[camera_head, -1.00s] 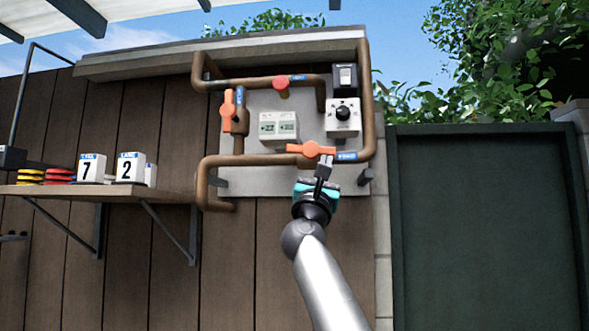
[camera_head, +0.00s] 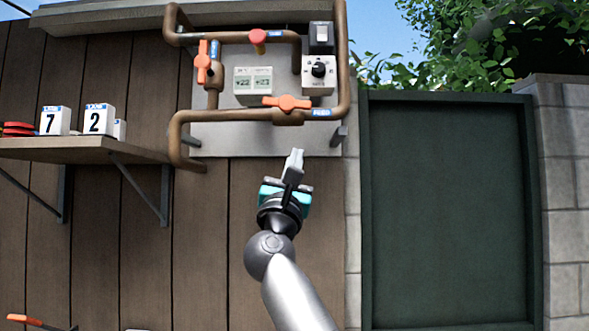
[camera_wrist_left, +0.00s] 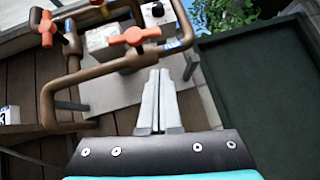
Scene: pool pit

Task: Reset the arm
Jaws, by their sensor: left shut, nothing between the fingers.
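My left gripper (camera_head: 293,163) is shut and empty. It is in front of the plank wall, below the lower pipe and the orange handle valve (camera_head: 287,102), apart from both. In the left wrist view its two grey fingers (camera_wrist_left: 157,85) lie side by side with nothing between them. My right gripper is in neither view.
A shelf (camera_head: 90,152) with number blocks stands left. A dark green panel (camera_head: 445,200) is right. An orange-handled tool (camera_head: 30,320) shows bottom left.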

